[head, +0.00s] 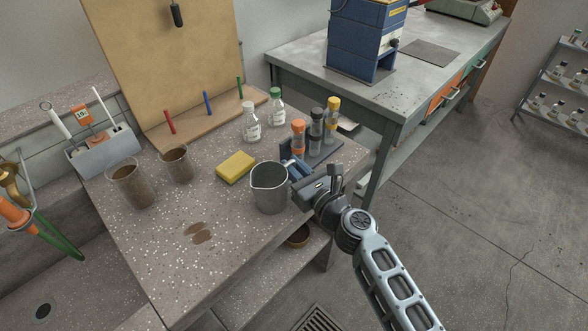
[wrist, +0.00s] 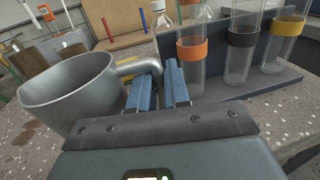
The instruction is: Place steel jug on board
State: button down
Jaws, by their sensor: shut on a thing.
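The steel jug (head: 269,190) is a grey, open-topped vessel near the front right edge of the speckled bench. It looks upright in the head view and fills the left of the wrist view (wrist: 70,95). My gripper (head: 293,168) is at the jug's right side, its blue fingers (wrist: 160,88) shut on the jug's handle (wrist: 136,67). I cannot tell whether the jug's base touches the bench. A tan wooden board (head: 165,65) stands upright at the back, with a flat wooden strip (head: 190,126) at its foot carrying red, blue and green sticks.
A yellow sponge (head: 236,167) lies just left of the jug. A rack (head: 325,151) of capped tubes stands close behind my gripper. Two white-labelled bottles (head: 250,122) and two brown-filled beakers (head: 131,186) stand further back and left. A brown stain (head: 199,233) marks the clear front bench.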

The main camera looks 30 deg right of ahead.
jog(key=c, duration=1.4)
grip_release()
jog(key=shift+f, duration=0.1)
jog(key=s, duration=0.4)
jog(key=s+d+b, duration=0.1)
jog(key=s, duration=0.7)
jog(key=shift+d, duration=0.25)
